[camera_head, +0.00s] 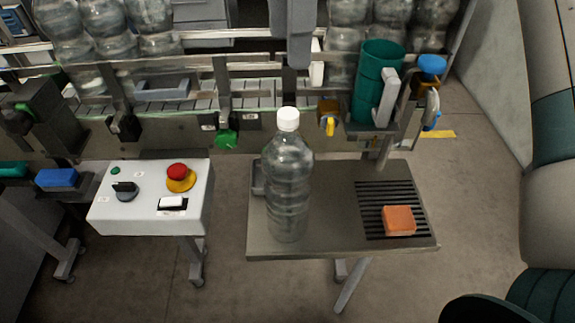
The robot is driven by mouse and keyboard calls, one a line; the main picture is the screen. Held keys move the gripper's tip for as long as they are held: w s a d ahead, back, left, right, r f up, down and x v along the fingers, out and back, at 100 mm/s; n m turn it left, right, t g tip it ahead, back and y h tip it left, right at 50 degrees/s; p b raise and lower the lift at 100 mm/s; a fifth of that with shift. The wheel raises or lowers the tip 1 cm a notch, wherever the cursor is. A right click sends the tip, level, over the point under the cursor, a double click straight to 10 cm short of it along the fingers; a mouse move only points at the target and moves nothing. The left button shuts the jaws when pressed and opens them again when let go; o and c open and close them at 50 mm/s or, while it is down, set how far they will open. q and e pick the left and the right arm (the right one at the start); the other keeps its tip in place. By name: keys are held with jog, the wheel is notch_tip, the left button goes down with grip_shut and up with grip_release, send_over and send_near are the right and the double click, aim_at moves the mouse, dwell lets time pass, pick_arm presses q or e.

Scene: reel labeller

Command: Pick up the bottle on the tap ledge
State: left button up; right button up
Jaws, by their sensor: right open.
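The clear bottle (287,190) with a white cap stands upright on the left part of the grey metal ledge (330,225). It looks empty and nothing is touching it from my side. My right arm comes down the right edge of the head view. What seems to be my right gripper (485,308) is a dark shape at the bottom right corner, well apart from the bottle; its fingers are hard to make out. It is open. My left gripper is out of view.
An orange sponge (398,220) lies on the ledge's black slotted grate (375,192). A green cylinder (377,85) and a blue-knobbed tap (432,66) stand behind. A control box (150,215) with a red button is left. Several bottles line the conveyor (190,103) behind.

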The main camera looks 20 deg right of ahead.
aim_at(289, 113)
notch_tip(289, 113, down, 8)
jog(key=p, duration=0.3)
jog(key=shift+f, duration=0.7)
jog(key=shift+f+p, duration=0.6)
jog(key=shift+p, duration=0.25)
jog(key=f+p, duration=0.1)
jog(key=f, duration=0.2)
jog(key=shift+w+d+p, duration=0.1)
jog(key=shift+w+p, duration=0.1)
jog(key=shift+p, duration=0.15)
jog(key=shift+f, duration=0.45)
